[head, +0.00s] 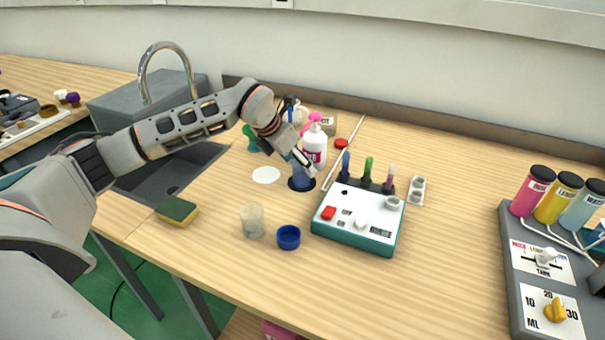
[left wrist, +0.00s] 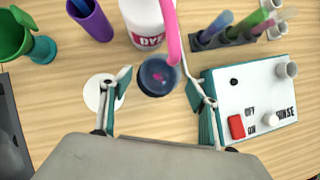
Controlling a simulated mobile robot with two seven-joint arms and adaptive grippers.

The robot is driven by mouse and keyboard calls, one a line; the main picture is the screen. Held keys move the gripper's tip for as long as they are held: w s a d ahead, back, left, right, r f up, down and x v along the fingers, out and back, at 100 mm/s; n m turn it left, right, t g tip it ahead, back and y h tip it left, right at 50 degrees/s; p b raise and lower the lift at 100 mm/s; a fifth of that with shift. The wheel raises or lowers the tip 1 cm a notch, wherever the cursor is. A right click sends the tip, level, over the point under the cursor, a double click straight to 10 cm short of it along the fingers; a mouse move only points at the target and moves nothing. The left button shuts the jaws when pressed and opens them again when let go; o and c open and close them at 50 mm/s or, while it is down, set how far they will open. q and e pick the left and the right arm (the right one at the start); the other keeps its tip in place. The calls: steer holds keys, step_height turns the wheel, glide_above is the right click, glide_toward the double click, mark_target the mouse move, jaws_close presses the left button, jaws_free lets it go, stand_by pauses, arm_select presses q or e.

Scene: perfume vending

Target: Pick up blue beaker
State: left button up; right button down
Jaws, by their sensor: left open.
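The blue beaker (head: 303,180) stands on the wooden counter in the head view, partly hidden by my left gripper (head: 302,165). In the left wrist view I look down into the dark round mouth of the blue beaker (left wrist: 157,77), with a small pink spot inside. My left gripper (left wrist: 158,84) is open, with one finger on each side of the beaker and gaps showing between. My right gripper is in neither view.
A white dye bottle (head: 315,145) with a pink spout stands close behind the beaker. A teal-and-white machine (head: 350,226) is at the right. A clear beaker (head: 251,221) and a small blue cup (head: 289,238) stand in front. The sink (head: 165,177) is left.

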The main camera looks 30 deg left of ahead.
arm_select(q)
steer(key=x, duration=0.2)
steer(key=shift+w+d+f, duration=0.1)
steer(key=shift+w+f, duration=0.15)
steer(key=shift+f, duration=0.05)
steer(key=shift+w+f, duration=0.25)
steer(key=shift+f, duration=0.1)
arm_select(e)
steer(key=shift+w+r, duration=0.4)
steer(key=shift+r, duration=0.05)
arm_select(q)
steer(key=c, duration=1.2)
steer(key=shift+c, duration=0.4)
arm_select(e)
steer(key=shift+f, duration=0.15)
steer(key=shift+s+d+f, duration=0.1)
arm_select(q)
steer(key=shift+r, duration=0.15)
